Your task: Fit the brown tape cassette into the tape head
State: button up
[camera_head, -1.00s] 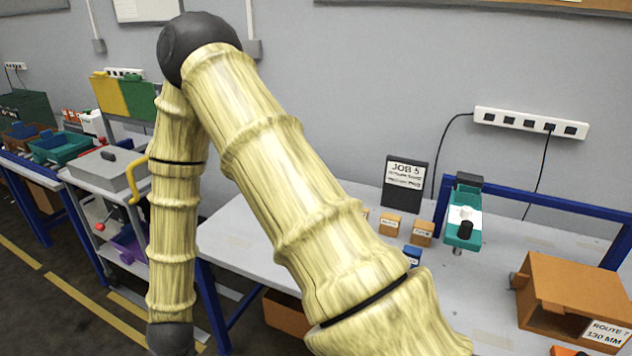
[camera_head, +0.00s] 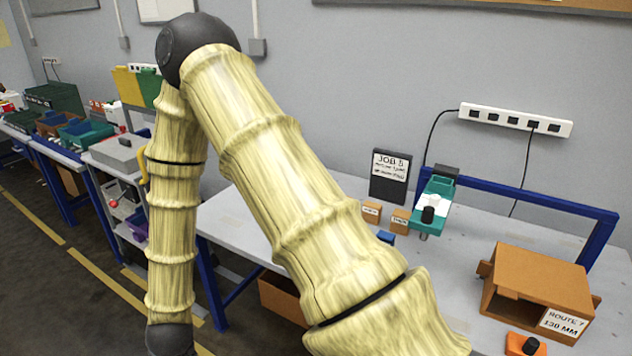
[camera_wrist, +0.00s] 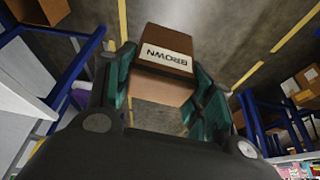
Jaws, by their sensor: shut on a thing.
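The gripper and cassette are outside the head view. A teal device (camera_head: 433,208) with a black knob stands on the bench in the head view. An orange part with a black knob (camera_head: 524,344) shows at the bottom edge. I cannot tell which of these is the tape head.
The bench (camera_head: 460,262) carries a brown open housing (camera_head: 535,268) labelled ROUTE 7 130 MM, small labelled blocks (camera_head: 371,211), a blue block (camera_head: 386,237) and a JOB 5 sign (camera_head: 390,177). A blue rail (camera_head: 540,198) runs behind. Floor shows beneath the held cassette in the wrist view.

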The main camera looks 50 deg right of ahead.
aim_at(440, 190)
jog(key=k, duration=0.2)
jog(key=z, duration=0.65)
